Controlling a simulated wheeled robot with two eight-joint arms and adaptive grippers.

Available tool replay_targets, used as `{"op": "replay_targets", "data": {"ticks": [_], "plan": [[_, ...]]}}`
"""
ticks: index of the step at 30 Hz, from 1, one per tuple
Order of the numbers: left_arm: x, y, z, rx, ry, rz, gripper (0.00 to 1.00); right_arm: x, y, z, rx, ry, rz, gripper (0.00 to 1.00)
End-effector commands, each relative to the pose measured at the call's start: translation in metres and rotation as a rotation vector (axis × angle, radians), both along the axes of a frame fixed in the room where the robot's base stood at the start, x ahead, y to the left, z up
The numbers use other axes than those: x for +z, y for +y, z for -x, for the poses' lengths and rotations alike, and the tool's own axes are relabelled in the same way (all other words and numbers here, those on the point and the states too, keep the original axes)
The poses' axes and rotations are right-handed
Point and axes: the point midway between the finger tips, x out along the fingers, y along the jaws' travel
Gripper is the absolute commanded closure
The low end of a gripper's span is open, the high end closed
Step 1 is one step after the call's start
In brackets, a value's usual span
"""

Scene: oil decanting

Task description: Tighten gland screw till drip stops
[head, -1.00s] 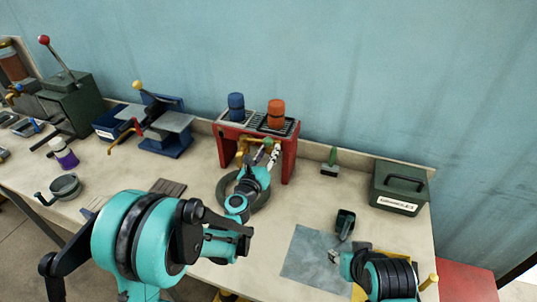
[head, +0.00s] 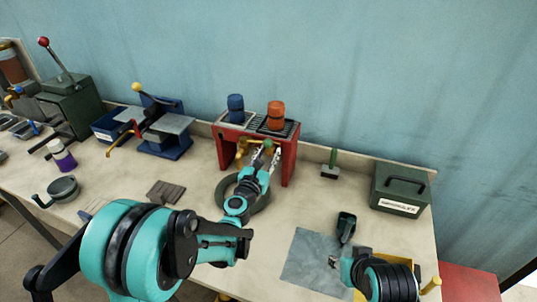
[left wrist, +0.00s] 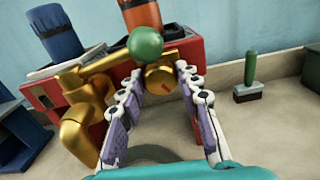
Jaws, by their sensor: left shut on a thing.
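The brass gland screw (left wrist: 160,78), a round knob with a red mark on its face, sits on the front of the red stand (head: 289,160). My left gripper (left wrist: 159,76) has its fingertips on either side of the knob and is shut on it. A green ball (left wrist: 145,43) is just above the knob, at the end of a brass lever (left wrist: 95,66). In the head view my left gripper (head: 266,158) reaches the front of the stand. My right gripper (head: 335,262) is low at the right, its jaws too small to read. No drip can be made out.
A blue bottle (head: 236,107) and an orange bottle (head: 276,115) stand on the red stand. A dark round pan (head: 262,200) lies below my left gripper. A green-handled brush (head: 331,165), a green box (head: 400,188) and a grey cloth (head: 306,258) are to the right.

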Motion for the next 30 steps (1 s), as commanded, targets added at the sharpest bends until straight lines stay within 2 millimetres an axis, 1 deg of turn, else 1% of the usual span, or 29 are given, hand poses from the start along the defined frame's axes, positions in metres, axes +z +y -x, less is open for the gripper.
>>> {"op": "replay_targets", "data": {"ticks": [5,6,7,8,17,20,23,30], "plan": [[0.000,0.000,0.000,0.000,0.000,0.001,0.95,0.000,0.000,0.000,0.000,0.000,0.000,0.60],[0.000,0.000,0.000,0.000,0.000,0.001,0.59,0.000,0.000,0.000,0.000,0.000,0.000,0.60],[0.000,0.000,0.000,0.000,0.000,0.001,0.51,0.000,0.000,0.000,0.000,0.000,0.000,0.60],[0.000,0.000,0.000,0.000,0.000,0.001,0.45,0.000,0.000,0.000,0.000,0.000,0.000,0.60],[0.000,0.000,0.001,0.000,0.001,0.002,0.45,0.000,0.000,0.000,0.000,0.000,0.000,0.60],[0.000,0.003,0.007,0.000,0.001,0.002,0.45,0.000,0.000,0.000,0.000,0.000,0.000,0.60],[0.000,0.008,0.022,0.001,0.001,0.002,0.45,0.000,0.000,0.000,0.000,0.000,0.000,0.60],[0.000,0.024,0.072,0.001,0.001,0.002,0.45,0.000,0.000,0.000,0.000,0.000,0.000,0.60]]}}
